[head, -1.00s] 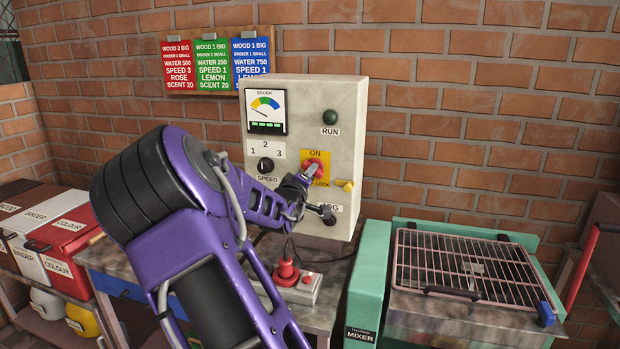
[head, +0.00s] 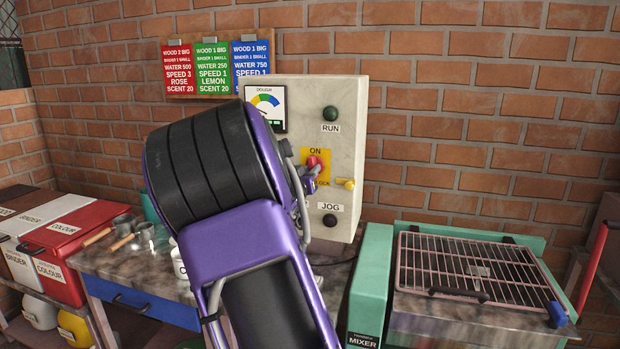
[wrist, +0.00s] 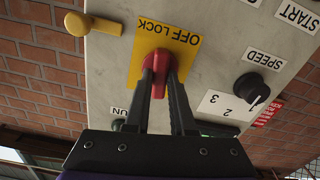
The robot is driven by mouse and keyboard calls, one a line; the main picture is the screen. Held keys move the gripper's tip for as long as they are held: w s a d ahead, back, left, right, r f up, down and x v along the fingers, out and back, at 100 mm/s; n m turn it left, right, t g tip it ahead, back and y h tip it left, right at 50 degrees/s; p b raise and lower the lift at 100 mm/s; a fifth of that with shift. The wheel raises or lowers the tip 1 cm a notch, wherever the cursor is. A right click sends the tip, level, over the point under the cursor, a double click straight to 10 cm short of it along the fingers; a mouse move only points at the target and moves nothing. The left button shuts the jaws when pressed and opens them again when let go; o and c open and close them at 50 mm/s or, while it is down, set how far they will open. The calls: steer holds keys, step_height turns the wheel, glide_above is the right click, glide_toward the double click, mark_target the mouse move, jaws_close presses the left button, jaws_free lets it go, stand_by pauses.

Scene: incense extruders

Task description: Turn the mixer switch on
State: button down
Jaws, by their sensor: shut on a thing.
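The mixer switch (head: 317,161) is a red rotary handle on a yellow plate (head: 308,152) marked ON and OFF LOCK, on the front of a pale control box (head: 345,135). In the wrist view the red handle (wrist: 152,78) stands between the two dark fingers of my gripper (wrist: 161,72), which is shut on it. The handle points along the length of the picture there. In the head view my gripper (head: 309,182) is at the plate, mostly hidden behind my arm. The RUN lamp (head: 331,114) looks dark green.
A yellow lever (head: 346,184) sits right beside the plate, and the black JOG button (head: 329,220) is below. The speed knob (wrist: 252,92) shows in the wrist view. The mixer (head: 382,280) with a grille lid (head: 465,265) stands at right. Bins (head: 60,245) stand at left.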

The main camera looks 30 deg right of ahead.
steer(key=shift+m+b, duration=0.5)
steer(key=shift+m, duration=0.5)
steer(key=c, duration=0.8)
jaws_free()
steer(key=shift+o, duration=0.2)
steer(key=p+v, duration=0.2)
steer(key=v, duration=1.5)
steer(key=shift+a, duration=0.15)
steer(key=shift+s, duration=0.15)
